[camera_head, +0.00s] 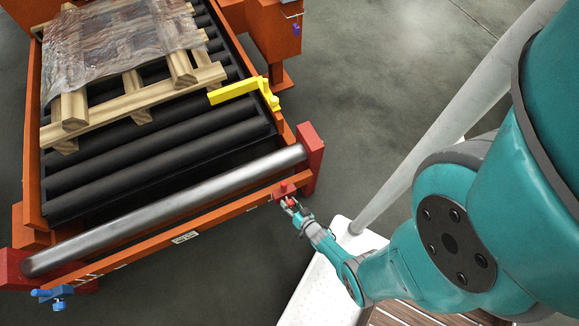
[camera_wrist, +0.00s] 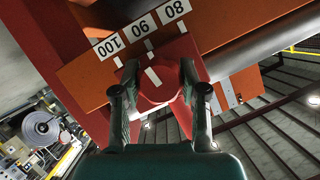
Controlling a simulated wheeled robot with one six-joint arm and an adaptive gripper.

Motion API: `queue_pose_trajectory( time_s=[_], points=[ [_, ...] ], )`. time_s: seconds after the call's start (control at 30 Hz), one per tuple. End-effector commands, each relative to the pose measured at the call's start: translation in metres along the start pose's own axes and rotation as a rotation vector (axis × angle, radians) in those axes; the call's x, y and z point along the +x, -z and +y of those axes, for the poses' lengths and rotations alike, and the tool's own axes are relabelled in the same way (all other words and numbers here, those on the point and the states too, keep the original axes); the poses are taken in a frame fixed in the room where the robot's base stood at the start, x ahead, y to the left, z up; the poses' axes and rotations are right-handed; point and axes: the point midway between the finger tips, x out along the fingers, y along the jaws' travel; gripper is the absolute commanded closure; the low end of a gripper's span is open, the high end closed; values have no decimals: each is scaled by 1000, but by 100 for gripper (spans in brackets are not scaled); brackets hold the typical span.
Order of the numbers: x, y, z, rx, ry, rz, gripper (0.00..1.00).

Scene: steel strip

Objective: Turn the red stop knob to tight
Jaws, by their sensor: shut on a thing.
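The red stop knob (camera_wrist: 158,92) is in the middle of the wrist view, with a white pointer line on its face. My gripper (camera_wrist: 158,82) is shut on the knob, one finger on each side. In the head view my gripper (camera_head: 292,203) is at the orange front rail, near its right end; the knob is small and partly hidden there. No word "tight" is readable.
A steel bar (camera_head: 170,209) spans the conveyor's front between red end blocks. A wrapped wooden pallet (camera_head: 160,93) sits on black rollers. A yellow lever (camera_head: 238,90) is on the right side and a blue clamp (camera_head: 57,303) at the front left. Open floor (camera_head: 370,70) lies right of the conveyor.

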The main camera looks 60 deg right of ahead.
Motion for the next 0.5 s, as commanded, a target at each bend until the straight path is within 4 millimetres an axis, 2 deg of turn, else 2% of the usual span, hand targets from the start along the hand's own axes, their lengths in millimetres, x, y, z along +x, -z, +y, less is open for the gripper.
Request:
queue_pose_trajectory(
  time_s=[0.5],
  points=[
    [1, 0, 1, 143, 57, 0, 92]
  ],
)
